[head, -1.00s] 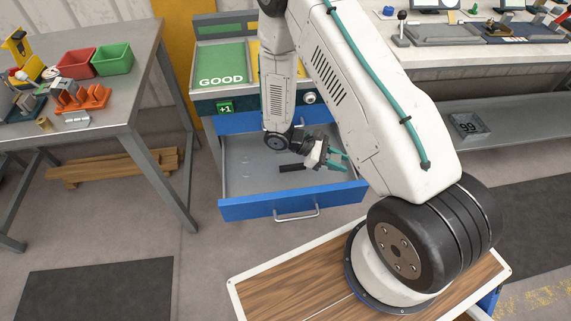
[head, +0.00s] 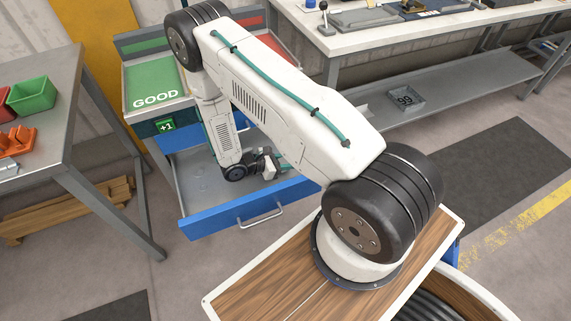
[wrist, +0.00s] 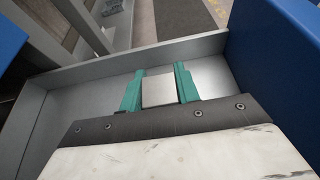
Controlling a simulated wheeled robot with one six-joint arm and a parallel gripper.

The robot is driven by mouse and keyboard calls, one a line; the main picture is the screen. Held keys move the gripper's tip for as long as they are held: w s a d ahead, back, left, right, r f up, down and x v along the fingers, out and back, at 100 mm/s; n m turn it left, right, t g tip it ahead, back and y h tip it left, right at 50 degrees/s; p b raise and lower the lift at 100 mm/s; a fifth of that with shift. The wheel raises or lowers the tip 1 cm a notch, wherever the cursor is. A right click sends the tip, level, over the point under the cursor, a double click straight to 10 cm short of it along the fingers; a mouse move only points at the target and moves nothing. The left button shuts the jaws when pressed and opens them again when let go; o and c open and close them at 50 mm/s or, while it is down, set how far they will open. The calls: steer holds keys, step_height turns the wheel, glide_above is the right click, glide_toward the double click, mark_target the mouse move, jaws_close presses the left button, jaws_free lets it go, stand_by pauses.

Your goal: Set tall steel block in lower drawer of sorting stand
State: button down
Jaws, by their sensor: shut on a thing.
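The tall steel block (wrist: 158,92) shows in the wrist view as a plain silver face between the two green fingers of my gripper (wrist: 158,80). My gripper is shut on it. The lower drawer (head: 250,207) of the sorting stand is pulled open, with a blue front and a grey inside. In the head view my gripper (head: 283,167) is low inside the drawer's right part, partly hidden by my arm; the block cannot be made out there. The grey drawer wall (wrist: 125,58) runs just beyond the fingertips. Whether the block touches the drawer floor I cannot tell.
The stand's top has a green GOOD tray (head: 155,85) and a red one (head: 262,48). A grey table (head: 62,110) with a green bin (head: 32,94) is at left. A workbench (head: 350,38) with a lower shelf stands at the back right. The drawer's left part looks clear.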

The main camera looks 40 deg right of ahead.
steer(key=shift+f, duration=0.65)
steer(key=shift+f, duration=0.1)
steer(key=c, duration=1)
jaws_free()
steer(key=shift+c, duration=0.2)
